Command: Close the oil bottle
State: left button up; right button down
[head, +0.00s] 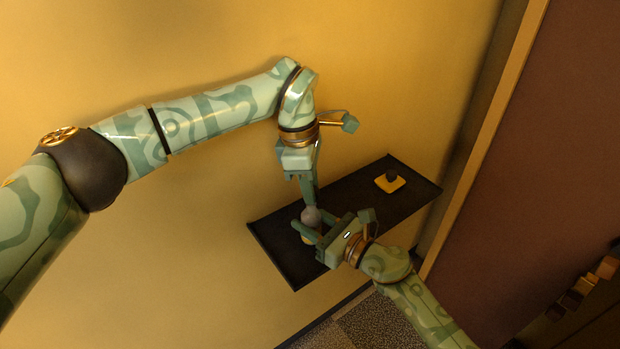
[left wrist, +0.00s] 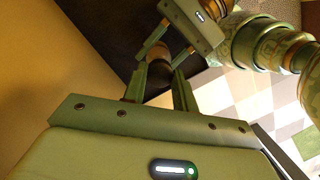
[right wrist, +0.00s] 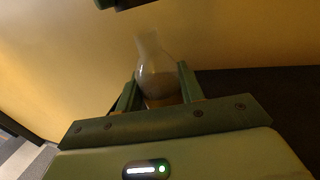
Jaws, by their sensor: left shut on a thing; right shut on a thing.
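The oil bottle (right wrist: 150,62) is see-through, with a narrow neck and darker contents low down. In the right wrist view it stands between the fingers of my right gripper (right wrist: 160,88), which is shut on its body. In the head view its pale rounded glass (head: 311,216) shows between my right gripper (head: 309,222) and my left gripper (head: 310,200), which points down from above. In the left wrist view my left gripper (left wrist: 157,90) is shut on a dark piece (left wrist: 158,80), apparently the stopper. Its lower end is hidden; I cannot tell whether it touches the neck.
A dark shelf (head: 275,247) against the yellow wall lies below both grippers. A yellow block with a black knob (head: 390,181) sits at its right end. The shelf between is clear. A brown panel (head: 530,150) stands to the right.

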aim_at(311, 216)
dwell(0.4)
pick_arm(q)
jog(key=shift+f, duration=0.9)
jog(key=shift+f, duration=0.55)
jog(key=m, duration=0.3)
jog(key=shift+g, duration=0.3)
jog(key=m, duration=0.5)
jog(key=shift+w+m+y, duration=0.15)
jog(key=shift+m+y, duration=0.15)
jog(key=shift+y, duration=0.1)
jog(key=m+g, duration=0.1)
jog(key=m, duration=0.3)
jog(key=shift+d+m+y, duration=0.1)
jog(key=shift+m+y, duration=0.2)
jog(key=shift+m, duration=0.1)
jog(key=m, duration=0.2)
jog(key=shift+m, duration=0.4)
